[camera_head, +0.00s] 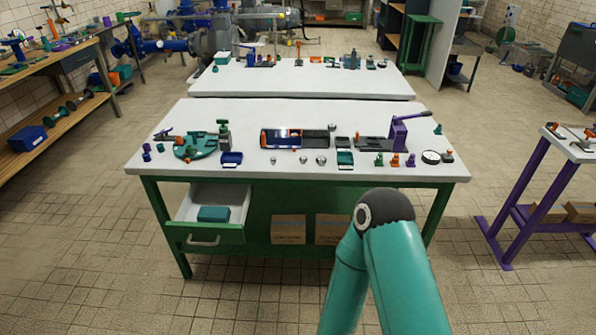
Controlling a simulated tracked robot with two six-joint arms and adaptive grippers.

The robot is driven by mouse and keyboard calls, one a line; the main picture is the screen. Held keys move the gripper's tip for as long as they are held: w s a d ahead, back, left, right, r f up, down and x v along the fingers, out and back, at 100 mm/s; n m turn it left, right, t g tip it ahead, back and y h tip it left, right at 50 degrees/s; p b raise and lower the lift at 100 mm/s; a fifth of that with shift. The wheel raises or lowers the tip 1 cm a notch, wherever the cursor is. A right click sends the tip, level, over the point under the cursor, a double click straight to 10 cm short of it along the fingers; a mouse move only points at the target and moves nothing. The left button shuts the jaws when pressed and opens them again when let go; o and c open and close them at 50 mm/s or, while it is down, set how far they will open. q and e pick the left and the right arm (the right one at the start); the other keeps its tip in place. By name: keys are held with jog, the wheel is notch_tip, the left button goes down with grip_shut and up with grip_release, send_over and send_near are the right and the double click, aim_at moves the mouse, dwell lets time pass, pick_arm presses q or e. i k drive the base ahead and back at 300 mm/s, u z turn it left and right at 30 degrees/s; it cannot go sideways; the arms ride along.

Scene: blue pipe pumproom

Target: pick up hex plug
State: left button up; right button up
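The white-topped workbench (240,112) with a green frame stands ahead of me. Several small parts lie on it, and at this size I cannot tell which is the hex plug. Silver rounded pieces (304,160) sit along the front middle. Small green, purple and orange pieces (395,160) stand at the front right. Purple pieces (147,157) are at the left edge. Neither of my grippers is in view. A teal link of my own arm rises at the lower right, in front of the bench's front.
A green turntable-like fixture (190,150), a blue-orange tray (280,138), a purple lever press (400,130) and a round gauge (431,157) occupy the bench. An open drawer (205,233) juts out at front left. A second bench (300,82) stands behind. Tiled floor is clear around.

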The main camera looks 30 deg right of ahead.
aim_at(322, 161)
jog(key=k, duration=0.5)
jog(key=u, duration=0.7)
jog(key=i, duration=0.15)
jog(key=z, duration=3.3)
jog(key=i, duration=1.85)
jog(key=u, duration=2.4)
